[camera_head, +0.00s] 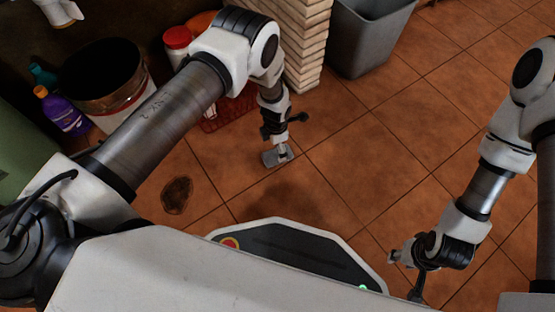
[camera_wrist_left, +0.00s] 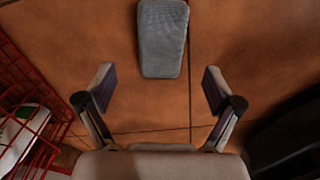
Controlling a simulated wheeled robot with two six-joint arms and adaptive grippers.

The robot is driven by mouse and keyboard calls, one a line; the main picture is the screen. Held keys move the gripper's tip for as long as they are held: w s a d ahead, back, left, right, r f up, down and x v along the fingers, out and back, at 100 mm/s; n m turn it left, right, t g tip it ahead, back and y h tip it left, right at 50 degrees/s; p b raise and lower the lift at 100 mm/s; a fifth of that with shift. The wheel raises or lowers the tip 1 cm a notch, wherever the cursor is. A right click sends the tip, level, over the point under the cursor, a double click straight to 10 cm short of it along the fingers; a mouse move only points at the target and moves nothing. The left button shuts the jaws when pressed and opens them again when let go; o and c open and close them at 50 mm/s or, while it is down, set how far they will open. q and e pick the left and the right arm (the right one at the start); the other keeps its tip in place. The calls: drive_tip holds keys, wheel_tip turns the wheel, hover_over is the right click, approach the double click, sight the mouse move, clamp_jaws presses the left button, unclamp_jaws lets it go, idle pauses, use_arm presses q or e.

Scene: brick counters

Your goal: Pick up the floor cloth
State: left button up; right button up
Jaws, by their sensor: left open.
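The floor cloth (camera_wrist_left: 163,38) is a grey, folded, flat oblong on the tiled floor, at the top centre of the left wrist view. In the head view a grey patch of it (camera_head: 269,158) shows beside my left gripper (camera_head: 284,153), which partly covers it. My left gripper (camera_wrist_left: 158,82) is open and empty, its two fingers apart above the floor. The cloth lies beyond the fingertips in the wrist view, roughly centred between them. My right gripper (camera_head: 394,258) hangs at the lower right, away from the cloth; its finger gap is not clear.
A red wire basket (camera_wrist_left: 27,100) stands left of my left gripper. A bucket (camera_head: 105,80), a purple bottle (camera_head: 62,112) and a red-lidded jar (camera_head: 177,40) are at the upper left. A grey bin (camera_head: 367,40) stands beside a brick pillar (camera_head: 305,45). A dark stain (camera_head: 177,194) marks the floor.

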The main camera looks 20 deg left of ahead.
sight(277, 154)
use_arm(q)
drive_tip(key=f+b, duration=0.1)
drive_tip(key=f, duration=0.1)
drive_tip(key=f+b, duration=0.2)
drive_tip(key=f, duration=0.1)
drive_tip(key=shift+d+f, duration=0.25)
drive_tip(key=shift+f, duration=0.05)
drive_tip(key=shift+w+r, duration=0.1)
drive_tip(key=shift+r, duration=0.1)
use_arm(e)
wheel_tip(277, 154, down, 4)
drive_tip(key=shift+w+r, duration=0.1)
drive_tip(key=shift+r, duration=0.1)
use_arm(q)
drive_tip(key=c, duration=1.2)
